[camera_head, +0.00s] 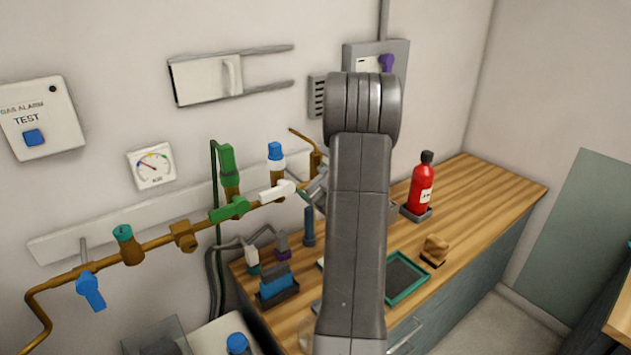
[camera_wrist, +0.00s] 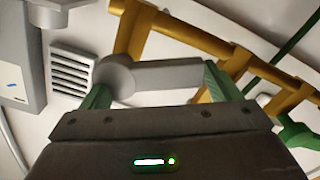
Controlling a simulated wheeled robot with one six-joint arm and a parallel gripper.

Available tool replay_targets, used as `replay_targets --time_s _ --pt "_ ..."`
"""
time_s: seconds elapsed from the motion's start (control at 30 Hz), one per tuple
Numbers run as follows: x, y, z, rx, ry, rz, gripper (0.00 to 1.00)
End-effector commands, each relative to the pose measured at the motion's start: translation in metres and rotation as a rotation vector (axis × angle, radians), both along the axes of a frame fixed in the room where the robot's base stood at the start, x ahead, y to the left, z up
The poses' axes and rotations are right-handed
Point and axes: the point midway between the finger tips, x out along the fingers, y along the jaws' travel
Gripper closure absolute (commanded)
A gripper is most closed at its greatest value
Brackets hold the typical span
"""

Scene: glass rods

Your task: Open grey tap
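The grey tap (camera_wrist: 165,75) shows in the wrist view as a round hub with a flat lever, on the brown pipe (camera_wrist: 190,33). My gripper (camera_wrist: 158,82) is open, its green-padded fingers wide apart. The left finger is by the hub and the right finger is by the lever's free end. The lever lies across the gap between them; I cannot tell if either finger touches it. In the head view my arm covers most of the gripper and the grey tap.
A white tap handle (camera_head: 278,191), a green one (camera_head: 230,209) and a blue one (camera_head: 91,291) sit along the same pipe, left of my arm. A red bottle (camera_head: 421,185) stands on the wooden counter (camera_head: 490,190). A grey vent (camera_wrist: 73,72) is on the wall.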

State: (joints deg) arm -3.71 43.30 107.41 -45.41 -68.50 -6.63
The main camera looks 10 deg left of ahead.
Motion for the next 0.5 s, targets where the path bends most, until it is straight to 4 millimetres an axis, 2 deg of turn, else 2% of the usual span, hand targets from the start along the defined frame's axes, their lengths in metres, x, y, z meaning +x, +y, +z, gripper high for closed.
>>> replay_targets --time_s 0.03,0.23,0.5 --pt "0.0000 -0.0001 0.0000 0.000 0.000 0.000 0.27" --pt "-0.0002 -0.0002 0.0001 0.000 0.000 0.000 0.66" --pt "-0.0001 -0.0004 -0.0028 -0.013 -0.013 0.000 0.68"
